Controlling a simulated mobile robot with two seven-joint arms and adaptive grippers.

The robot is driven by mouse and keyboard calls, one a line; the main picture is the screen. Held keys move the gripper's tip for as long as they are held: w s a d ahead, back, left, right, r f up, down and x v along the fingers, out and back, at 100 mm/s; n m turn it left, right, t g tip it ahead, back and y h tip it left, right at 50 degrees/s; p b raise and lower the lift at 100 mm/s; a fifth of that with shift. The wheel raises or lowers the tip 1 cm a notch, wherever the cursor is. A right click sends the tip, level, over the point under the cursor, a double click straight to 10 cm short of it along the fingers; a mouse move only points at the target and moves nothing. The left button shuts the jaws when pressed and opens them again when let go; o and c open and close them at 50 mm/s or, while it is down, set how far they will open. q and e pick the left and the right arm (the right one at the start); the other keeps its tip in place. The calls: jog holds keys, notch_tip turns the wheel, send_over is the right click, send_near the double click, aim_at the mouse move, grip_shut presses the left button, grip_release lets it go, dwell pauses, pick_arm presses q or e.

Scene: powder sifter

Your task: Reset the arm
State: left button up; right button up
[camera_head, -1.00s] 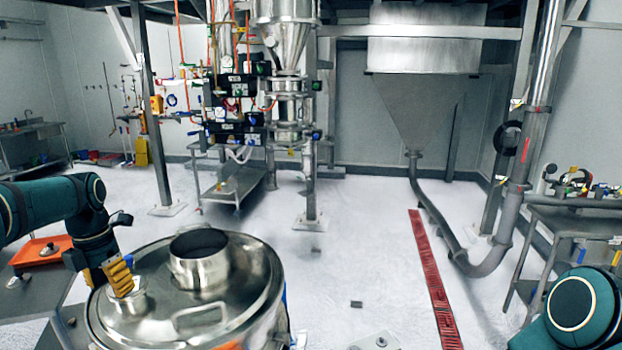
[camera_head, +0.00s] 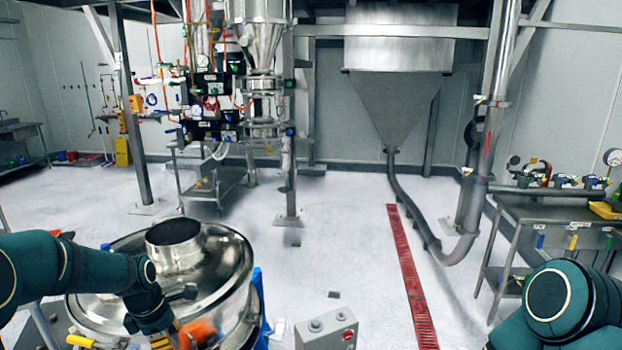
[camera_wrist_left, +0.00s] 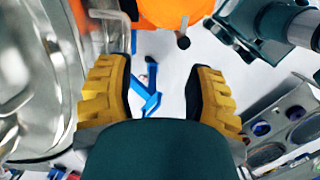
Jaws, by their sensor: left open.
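My left gripper (camera_head: 163,341), with ribbed yellow fingers, is low at the bottom edge of the head view, in front of the round steel sifter vessel (camera_head: 225,258). The left wrist view shows its two fingers (camera_wrist_left: 158,95) spread apart with nothing between them. The vessel's shiny side (camera_wrist_left: 25,80) is close on the left there. My left forearm hides the front left of the vessel lid. My right arm (camera_head: 565,302) shows at the lower right; its gripper is out of view.
An orange part (camera_head: 200,330) is close beside the left gripper. A grey control box (camera_head: 328,330) with buttons stands right of the vessel. A steel table (camera_head: 545,212) is at the right. The floor around the red drain strip (camera_head: 410,270) is mostly clear.

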pick_arm(q)
jog(key=s+d+f+m+h, duration=0.2)
jog(key=s+d+f+m, duration=0.3)
jog(key=d+f+m, duration=0.65)
jog(key=s+d+f+m+t, duration=0.1)
jog(key=s+d+f+m, duration=0.6)
jog(key=s+d+m, duration=0.45)
notch_tip(320, 180, down, 12)
jog(key=s+n+b, duration=0.1)
jog(key=n+b, duration=0.1)
jog(key=b, duration=0.9)
jog(key=shift+s+d+f, duration=0.15)
jog(key=shift+s+f, duration=0.05)
jog(key=shift+s, duration=0.05)
